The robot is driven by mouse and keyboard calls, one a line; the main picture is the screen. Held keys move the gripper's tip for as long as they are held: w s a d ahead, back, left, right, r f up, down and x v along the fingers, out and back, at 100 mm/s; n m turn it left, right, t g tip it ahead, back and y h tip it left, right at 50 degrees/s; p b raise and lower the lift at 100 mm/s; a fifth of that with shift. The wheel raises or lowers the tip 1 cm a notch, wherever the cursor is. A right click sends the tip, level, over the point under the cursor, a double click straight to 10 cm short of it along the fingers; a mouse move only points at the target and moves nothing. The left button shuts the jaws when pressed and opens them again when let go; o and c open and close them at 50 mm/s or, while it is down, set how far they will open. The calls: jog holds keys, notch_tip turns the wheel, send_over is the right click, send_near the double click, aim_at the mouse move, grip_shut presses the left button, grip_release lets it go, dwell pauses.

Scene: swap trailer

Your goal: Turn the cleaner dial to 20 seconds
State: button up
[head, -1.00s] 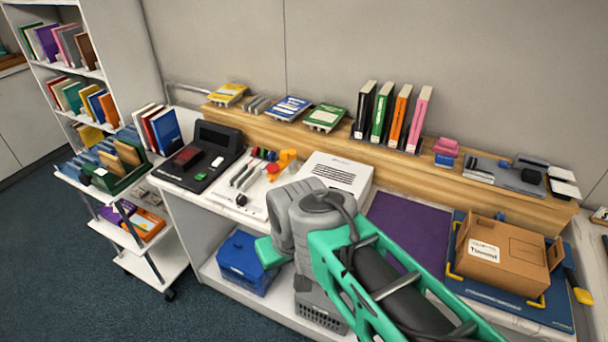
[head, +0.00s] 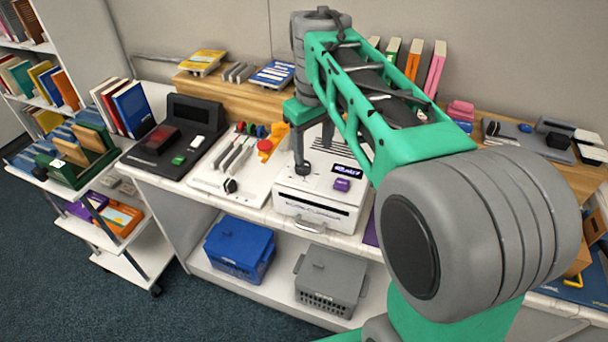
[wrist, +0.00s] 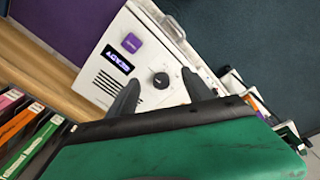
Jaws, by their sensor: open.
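The cleaner (head: 318,208) is a white box on the bench, with a dark display (head: 347,169) and a purple button (head: 342,185) on its top. The cleaner's dial is a round black knob; in the wrist view the dial (wrist: 161,81) lies between my two fingertips, seen from above. My gripper (head: 302,160) points down over the left part of the cleaner's top. It is open, and the fingers stand on either side of the dial with visible gaps. I cannot tell how far above the top the tips are. The dial's pointer is not legible.
A white panel with sliders and a dark knob (head: 231,186) stands left of the cleaner, with a black device (head: 180,148) beyond. A wooden ledge with binders (head: 413,60) runs behind. Blue (head: 240,248) and grey (head: 330,280) baskets sit on the shelf below.

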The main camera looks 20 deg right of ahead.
jog(key=n+g+b, duration=0.1)
jog(key=n+b, duration=0.1)
send_over(303, 167)
jog(key=w, duration=0.1)
jog(key=shift+d+f, duration=0.2)
jog(key=shift+f, duration=1.05)
notch_tip(303, 167, down, 7)
jog(key=b, duration=0.7)
jog(key=shift+f, duration=0.2)
jog(key=shift+r, duration=0.1)
jog(key=shift+w, duration=0.1)
grip_shut()
